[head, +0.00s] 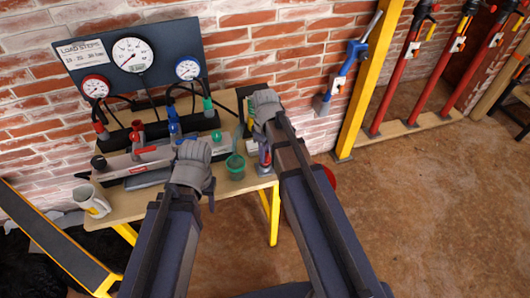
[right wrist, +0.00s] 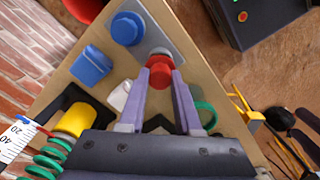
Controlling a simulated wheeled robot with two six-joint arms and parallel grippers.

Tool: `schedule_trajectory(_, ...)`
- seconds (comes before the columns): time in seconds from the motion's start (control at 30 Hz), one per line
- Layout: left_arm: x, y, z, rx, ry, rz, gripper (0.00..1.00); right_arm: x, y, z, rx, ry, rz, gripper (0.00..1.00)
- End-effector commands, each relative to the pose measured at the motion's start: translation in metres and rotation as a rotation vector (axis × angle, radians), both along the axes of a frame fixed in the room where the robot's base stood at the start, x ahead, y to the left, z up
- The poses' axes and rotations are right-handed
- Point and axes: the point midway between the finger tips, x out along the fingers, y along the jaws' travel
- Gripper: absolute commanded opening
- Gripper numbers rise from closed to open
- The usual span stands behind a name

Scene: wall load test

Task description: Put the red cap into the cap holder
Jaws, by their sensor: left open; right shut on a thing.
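In the right wrist view the red cap (right wrist: 160,72) is between the fingertips of my right gripper (right wrist: 161,82), which is shut on it. Just beyond the cap is a pale round piece on a grey plate (right wrist: 172,38), which also bears a blue round piece (right wrist: 127,28). This plate looks like the cap holder, but I cannot be sure. Whether the cap touches it cannot be told. In the head view my right gripper (head: 263,150) points down at the table's right end; its wrist hides much there. My left gripper (head: 208,192) is open near the table's front edge.
The wooden table (head: 135,205) carries a gauge board (head: 133,55), hoses, a grey rack and a green cup (head: 236,168). A mug (head: 92,202) stands at the left front. A yellow post (head: 368,75) and red props (head: 400,75) stand right. The right floor is mostly clear.

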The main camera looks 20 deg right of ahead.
Motion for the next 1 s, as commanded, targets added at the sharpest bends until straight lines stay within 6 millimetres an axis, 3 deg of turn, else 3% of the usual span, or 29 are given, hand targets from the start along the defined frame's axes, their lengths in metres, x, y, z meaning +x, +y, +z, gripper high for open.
schedule_trajectory(1.0,0.0,0.0,-0.015,0.0,0.0,0.0,0.5,0.0,0.0,-0.015,0.0,0.0,0.0,0.0)
